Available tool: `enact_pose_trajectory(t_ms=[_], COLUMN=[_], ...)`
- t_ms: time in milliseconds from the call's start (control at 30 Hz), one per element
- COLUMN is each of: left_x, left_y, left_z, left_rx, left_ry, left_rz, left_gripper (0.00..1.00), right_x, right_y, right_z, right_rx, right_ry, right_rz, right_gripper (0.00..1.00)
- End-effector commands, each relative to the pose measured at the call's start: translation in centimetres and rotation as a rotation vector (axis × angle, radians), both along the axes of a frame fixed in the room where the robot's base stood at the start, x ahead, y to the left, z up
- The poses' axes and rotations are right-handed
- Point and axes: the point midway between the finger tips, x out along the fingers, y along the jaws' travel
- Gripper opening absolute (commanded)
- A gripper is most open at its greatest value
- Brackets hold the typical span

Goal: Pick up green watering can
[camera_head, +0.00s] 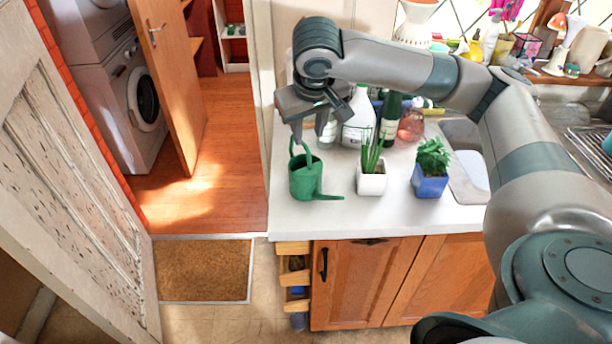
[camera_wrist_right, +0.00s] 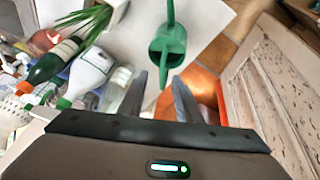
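The green watering can (camera_head: 305,182) stands upright on the white counter near its left end, its spout pointing right and its handle arching up. My right gripper (camera_head: 310,132) is above and behind the can, apart from it as far as I can tell. In the right wrist view the can (camera_wrist_right: 168,45) lies just beyond the fingertips of my right gripper (camera_wrist_right: 160,80). The fingers are spread apart with nothing held between them. My left gripper is not in view.
On the white counter (camera_head: 290,218), a white-potted plant (camera_head: 371,181) and a blue-potted plant (camera_head: 430,182) stand right of the can. Several bottles, including a white one (camera_head: 358,120) and a dark green one (camera_head: 391,118), stand behind. The counter's front left corner is clear.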

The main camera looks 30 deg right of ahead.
Motion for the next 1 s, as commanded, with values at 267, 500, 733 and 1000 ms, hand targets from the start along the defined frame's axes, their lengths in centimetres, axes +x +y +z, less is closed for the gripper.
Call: enact_pose_trajectory(t_ms=[267,500,733,1000], left_x=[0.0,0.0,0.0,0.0], left_y=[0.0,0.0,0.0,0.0], left_z=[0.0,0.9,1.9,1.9], left_rx=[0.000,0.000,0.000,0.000], left_ry=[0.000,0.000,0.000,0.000], left_rz=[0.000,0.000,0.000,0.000], left_gripper=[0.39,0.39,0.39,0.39], right_x=[0.0,0.2,1.0,1.3], right_y=[0.0,-0.1,-0.4,-0.5], right_z=[0.0,-1.5,-4.3,-5.1], right_rx=[0.000,-0.001,-0.001,-0.001], right_ry=[0.000,0.004,0.004,0.000], right_rz=[0.000,0.000,-0.001,0.000], right_gripper=[0.31,0.31,0.31,0.31])
